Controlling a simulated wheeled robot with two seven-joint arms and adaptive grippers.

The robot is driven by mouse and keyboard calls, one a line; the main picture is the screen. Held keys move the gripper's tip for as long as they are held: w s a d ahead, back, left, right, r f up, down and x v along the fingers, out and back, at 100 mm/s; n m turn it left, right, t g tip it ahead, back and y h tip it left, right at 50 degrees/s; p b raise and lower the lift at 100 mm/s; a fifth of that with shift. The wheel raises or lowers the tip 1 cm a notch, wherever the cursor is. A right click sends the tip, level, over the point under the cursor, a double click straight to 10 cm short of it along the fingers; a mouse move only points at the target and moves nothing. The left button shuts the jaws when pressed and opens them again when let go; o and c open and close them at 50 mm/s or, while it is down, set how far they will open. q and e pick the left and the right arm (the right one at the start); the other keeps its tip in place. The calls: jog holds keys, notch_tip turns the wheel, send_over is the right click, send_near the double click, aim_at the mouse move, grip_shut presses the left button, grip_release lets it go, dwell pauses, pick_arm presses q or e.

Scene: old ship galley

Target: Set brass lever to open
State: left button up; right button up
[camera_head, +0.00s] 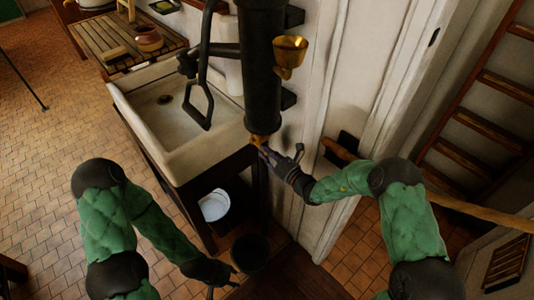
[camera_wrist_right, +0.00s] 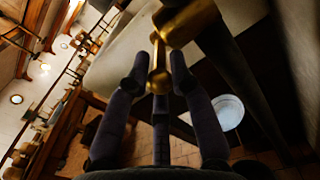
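The brass lever (camera_head: 258,140) is at the lower end of a black upright pump cylinder. In the right wrist view the brass lever (camera_wrist_right: 158,80) has a rounded knob and hangs from a brass body. My right gripper (camera_head: 281,155) is at the lever. In its wrist view, two dark fingers of the gripper (camera_wrist_right: 159,78) flank the knob closely; whether they touch it I cannot tell. In the head view one finger stands apart from the others, so it looks open. My left gripper (camera_head: 226,279) is low, beside a dark bucket, with fingers spread and empty.
A stone sink (camera_head: 190,125) stands left of the cylinder (camera_head: 262,75), with a dark pump handle (camera_head: 200,100) above it. A brass cup (camera_head: 290,52) is on the cylinder. A dark bucket (camera_head: 250,253) is below. A white basin (camera_head: 215,205) sits under the sink. A door frame is at right.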

grip_shut()
jog(key=shift+f, duration=0.1)
jog(key=shift+f+b, duration=0.1)
jog(key=shift+b, duration=0.3)
jog(key=shift+w+a+f+t+y+b, duration=0.2)
jog(key=shift+f+t+y+b, duration=0.65)
jog(key=shift+b, duration=1.2)
jog(key=shift+w+a+f+t+y+b, duration=0.15)
jog(key=shift+f+t+y+b, duration=0.65)
jog(key=shift+b, duration=1.3)
jog(key=shift+w+a+f+t+y+b, duration=0.15)
jog(key=shift+f+t+y+b, duration=0.35)
jog(key=shift+t+b, duration=1.1)
jog(key=shift+g+b, duration=0.45)
jog(key=o, duration=0.6)
grip_release()
jog(key=shift+d, duration=0.1)
